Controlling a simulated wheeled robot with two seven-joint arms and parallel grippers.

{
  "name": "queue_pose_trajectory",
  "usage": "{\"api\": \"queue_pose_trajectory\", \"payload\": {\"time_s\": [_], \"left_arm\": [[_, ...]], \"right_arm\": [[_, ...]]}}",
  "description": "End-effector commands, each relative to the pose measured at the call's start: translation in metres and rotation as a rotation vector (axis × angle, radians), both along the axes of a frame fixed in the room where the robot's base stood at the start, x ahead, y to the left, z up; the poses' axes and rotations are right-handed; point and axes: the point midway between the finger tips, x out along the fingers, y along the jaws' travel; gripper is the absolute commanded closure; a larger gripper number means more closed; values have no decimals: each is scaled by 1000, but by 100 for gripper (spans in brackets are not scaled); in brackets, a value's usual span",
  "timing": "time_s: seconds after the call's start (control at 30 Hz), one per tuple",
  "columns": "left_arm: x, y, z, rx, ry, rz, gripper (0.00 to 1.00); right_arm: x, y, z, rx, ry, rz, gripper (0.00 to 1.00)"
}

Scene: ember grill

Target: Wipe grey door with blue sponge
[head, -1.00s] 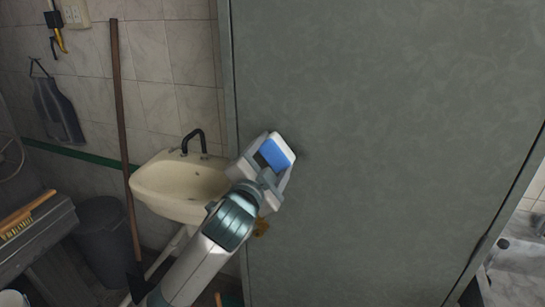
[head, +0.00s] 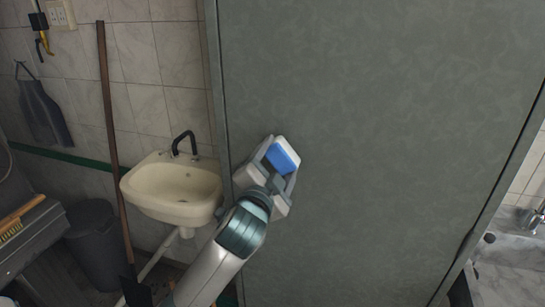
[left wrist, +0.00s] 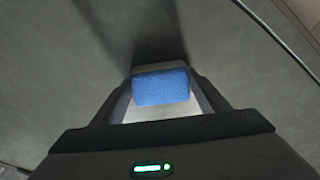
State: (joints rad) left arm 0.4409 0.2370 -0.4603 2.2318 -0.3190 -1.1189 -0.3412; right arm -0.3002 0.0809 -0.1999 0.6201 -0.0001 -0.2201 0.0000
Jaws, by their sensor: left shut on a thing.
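The grey door (head: 390,130) fills the middle and right of the head view and the background of the left wrist view (left wrist: 60,60). My left gripper (head: 277,168) is shut on the blue sponge (head: 284,155), which has a white layer on its door side. In the left wrist view the sponge (left wrist: 160,87) sits between the fingers, with a dark shadow on the door beyond it. The sponge is at or very near the door's left part; I cannot tell if it touches. No stain shows on the door now; my arm hides part of it. My right gripper is not in view.
A cream sink (head: 172,185) with a black tap stands left of the door. A long brown pole (head: 110,130) leans on the tiled wall. A dark bin (head: 95,240) and a grey bench with a brush (head: 15,228) are at lower left. A marble counter (head: 510,250) is at right.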

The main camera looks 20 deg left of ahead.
Motion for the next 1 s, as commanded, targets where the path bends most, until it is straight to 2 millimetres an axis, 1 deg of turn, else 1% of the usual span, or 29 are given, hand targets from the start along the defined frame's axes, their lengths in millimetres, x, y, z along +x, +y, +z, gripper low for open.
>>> {"api": "queue_pose_trajectory", "payload": {"time_s": [0.33, 0.47, 0.83, 1.0], "left_arm": [[0, -1, 0, 0, 0, 0, 50], [0, -4, 0, 0, 0, 0, 50], [1, -31, 0, -1, 2, -1, 50], [2, -38, 0, 0, 0, 0, 50]], "right_arm": [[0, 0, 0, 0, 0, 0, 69], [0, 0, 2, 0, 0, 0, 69], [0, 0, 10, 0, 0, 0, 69], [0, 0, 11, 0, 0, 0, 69]]}}
